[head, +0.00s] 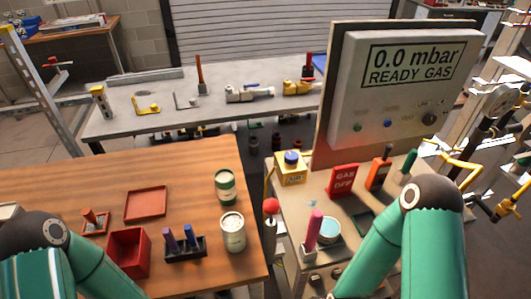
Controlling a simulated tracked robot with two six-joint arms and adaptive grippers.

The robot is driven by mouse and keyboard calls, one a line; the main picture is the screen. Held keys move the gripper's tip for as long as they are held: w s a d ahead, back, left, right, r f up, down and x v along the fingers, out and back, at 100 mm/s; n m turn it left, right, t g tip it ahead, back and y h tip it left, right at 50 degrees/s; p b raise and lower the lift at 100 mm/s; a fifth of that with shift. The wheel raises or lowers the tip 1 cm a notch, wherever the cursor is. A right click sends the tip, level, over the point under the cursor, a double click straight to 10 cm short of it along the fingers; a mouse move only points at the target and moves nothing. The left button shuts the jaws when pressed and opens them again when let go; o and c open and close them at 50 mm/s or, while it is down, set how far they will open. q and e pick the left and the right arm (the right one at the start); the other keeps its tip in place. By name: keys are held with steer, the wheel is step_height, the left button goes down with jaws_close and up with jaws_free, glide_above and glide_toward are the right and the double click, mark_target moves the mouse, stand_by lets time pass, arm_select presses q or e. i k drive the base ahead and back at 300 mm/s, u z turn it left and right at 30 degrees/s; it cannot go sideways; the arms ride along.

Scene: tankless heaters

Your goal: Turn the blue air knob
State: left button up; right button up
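The blue air knob (291,157) sits on top of a small yellow box (291,173) with a label on its front. The box stands at the far left corner of the right-hand bench (328,184). Nothing touches the knob. My two teal arms show at the bottom left and bottom right. Both arms bend down out of the picture, so neither gripper is in view. The knob's turned position is too small to tell.
A gauge panel (402,80) reading 0.0 mbar stands behind the bench. A red GAS OFF sign (343,180), an orange block (378,173), a red-topped post (271,207) and a pink-handled tool (314,231) stand near the box. The wooden table (180,180) holds cans and trays.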

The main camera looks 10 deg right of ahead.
mark_target(291, 157)
steer(key=z, duration=0.7)
steer(key=i, duration=0.15)
steer(key=u, duration=2.5)
steer(key=k, duration=2.5)
steer(key=z, duration=0.5)
steer(key=i, duration=1)
steer(key=z, duration=0.05)
